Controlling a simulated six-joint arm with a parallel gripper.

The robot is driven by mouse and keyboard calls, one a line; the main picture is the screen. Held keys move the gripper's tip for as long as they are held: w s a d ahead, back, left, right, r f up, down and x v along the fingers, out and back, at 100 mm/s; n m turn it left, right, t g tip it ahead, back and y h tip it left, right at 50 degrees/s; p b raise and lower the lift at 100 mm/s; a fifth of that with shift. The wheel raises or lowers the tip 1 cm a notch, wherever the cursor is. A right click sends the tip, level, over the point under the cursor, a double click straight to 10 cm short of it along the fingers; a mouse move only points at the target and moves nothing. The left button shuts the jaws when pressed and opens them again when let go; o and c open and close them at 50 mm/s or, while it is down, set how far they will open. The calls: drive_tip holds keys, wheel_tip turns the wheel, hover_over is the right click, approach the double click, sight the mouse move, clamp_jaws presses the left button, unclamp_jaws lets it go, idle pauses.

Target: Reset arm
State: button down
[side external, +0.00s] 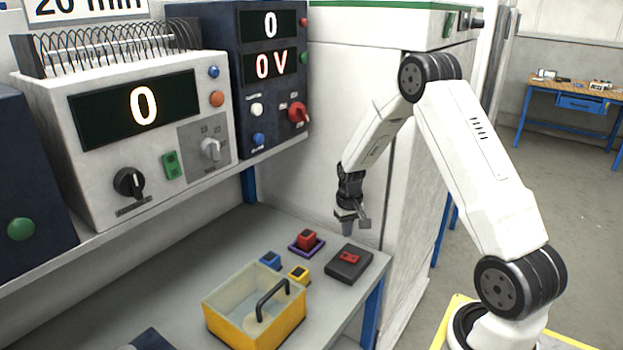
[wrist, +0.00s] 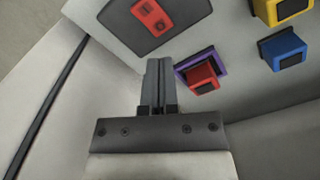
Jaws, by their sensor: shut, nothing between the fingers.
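My gripper (side external: 348,226) hangs from my arm above the back right part of the workbench, pointing down. It also shows in the wrist view (wrist: 158,66), with its two grey fingers together and nothing between them. In the side view, it is above and between a red block (side external: 306,239) and a dark grey box (side external: 349,263) with a red panel on top. The red block sits on a purple base. In the wrist view, the red block (wrist: 202,78) is right of the fingertips and the dark box (wrist: 165,22) is beyond them.
A blue block (side external: 270,260) and a yellow block (side external: 299,274) stand near a yellow bin (side external: 255,305) with a black handle. A shelf behind holds a white instrument (side external: 130,190) and a dark one (side external: 270,130). A white cabinet (side external: 335,110) stands close behind my gripper.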

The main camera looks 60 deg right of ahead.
drive_tip(key=shift+r, duration=0.1)
idle(0.3)
drive_tip(key=s+a+r+n+t, duration=0.1)
drive_tip(key=s+a+r+n, duration=0.2)
drive_tip(key=a, duration=0.8)
drive_tip(key=s+a+r+n+t, duration=0.1)
drive_tip(key=s+a+r+n, duration=0.2)
drive_tip(key=s+a+r, duration=0.4)
drive_tip(key=a, duration=0.5)
drive_tip(key=shift+s+a+t, duration=0.25)
drive_tip(key=shift+s+t, duration=0.05)
drive_tip(key=shift+s, duration=0.1)
